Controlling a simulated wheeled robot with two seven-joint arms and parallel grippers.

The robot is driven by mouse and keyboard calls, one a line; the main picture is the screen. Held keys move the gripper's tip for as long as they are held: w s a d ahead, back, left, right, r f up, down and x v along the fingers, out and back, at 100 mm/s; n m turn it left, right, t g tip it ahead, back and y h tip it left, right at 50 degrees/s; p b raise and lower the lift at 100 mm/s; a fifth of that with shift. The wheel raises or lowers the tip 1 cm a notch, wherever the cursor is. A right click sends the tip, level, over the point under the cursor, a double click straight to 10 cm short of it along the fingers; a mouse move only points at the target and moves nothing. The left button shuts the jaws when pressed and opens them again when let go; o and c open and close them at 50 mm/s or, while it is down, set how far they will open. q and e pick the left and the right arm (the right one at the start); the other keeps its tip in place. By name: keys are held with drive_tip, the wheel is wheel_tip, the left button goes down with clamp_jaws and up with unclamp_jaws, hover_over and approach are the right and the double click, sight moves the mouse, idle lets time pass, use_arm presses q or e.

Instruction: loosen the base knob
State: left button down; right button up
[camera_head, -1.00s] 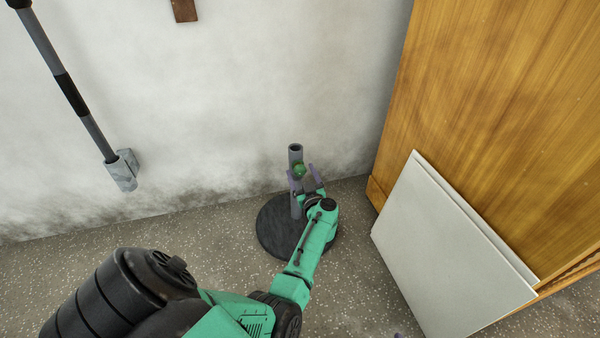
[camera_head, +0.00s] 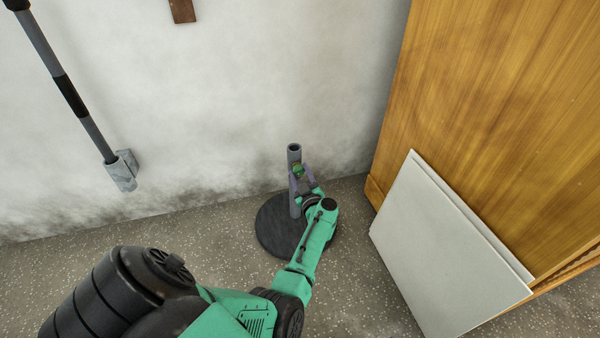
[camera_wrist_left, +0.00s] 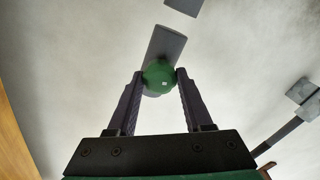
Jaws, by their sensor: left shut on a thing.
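The base is a dark round disc (camera_head: 275,226) on the floor with a short grey upright tube (camera_head: 294,153) standing on it. The green base knob (camera_head: 298,170) sits on the side of the tube near its top. My left gripper (camera_head: 299,172) is at the knob, its arm reaching in from below. In the left wrist view the green knob (camera_wrist_left: 159,77) is between the two purple-grey fingertips, which touch it on both sides, with the tube (camera_wrist_left: 166,45) behind it. My right gripper does not show.
A wooden cabinet (camera_head: 490,110) stands at the right, with white panels (camera_head: 440,250) leaning against it. A grey pole (camera_head: 70,92) ends in a bracket (camera_head: 122,171) at the left wall. Speckled floor lies clear around the base.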

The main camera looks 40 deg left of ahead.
use_arm(q)
drive_tip(key=n, duration=0.3)
drive_tip(key=shift+n, duration=0.4)
drive_tip(key=n, duration=0.2)
drive_tip(key=shift+n, duration=0.4)
drive_tip(key=n, duration=0.2)
drive_tip(key=shift+n, duration=1.2)
drive_tip(key=shift+n+b, duration=0.3)
drive_tip(key=shift+n, duration=0.9)
drive_tip(key=shift+c, duration=1.5)
unclamp_jaws()
